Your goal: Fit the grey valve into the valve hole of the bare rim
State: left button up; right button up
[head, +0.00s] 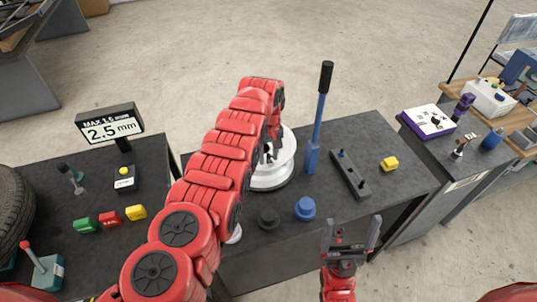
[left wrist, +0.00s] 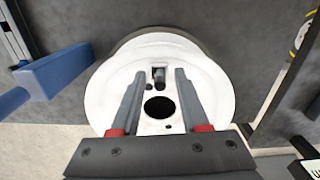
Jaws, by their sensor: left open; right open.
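The bare rim (head: 270,178) is white and round and lies on the dark workbench, partly hidden by my left arm in the head view. In the left wrist view the rim (left wrist: 112,88) fills the middle, with a large dark centre hole. My left gripper (left wrist: 160,75) is open over the rim, fingers apart. A small grey piece (left wrist: 158,76), seemingly the grey valve, shows at a dark opening between the fingertips. I cannot tell how deep it sits or whether a finger touches it. My right gripper (head: 350,236) is open and empty at the bench's front edge.
A blue post with a black handle (head: 322,110) stands right of the rim. A grey block with pegs (head: 350,175), a yellow piece (head: 389,164), a blue knob (head: 305,208) and a dark round piece (head: 268,218) are on the bench. A gauge display (head: 110,127) stands left.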

aim_at(269, 155)
pick_arm(q)
jog(key=shift+r, duration=0.1)
jog(key=shift+d+r, duration=0.1)
jog(key=shift+r, duration=0.15)
notch_tip(269, 155, up, 2)
jog(key=shift+r+p, duration=0.15)
jog(key=shift+p, duration=0.5)
notch_tip(269, 155, up, 9)
jog(key=b, duration=0.4)
jog(key=shift+r+b, duration=0.15)
jog(key=shift+b, duration=0.25)
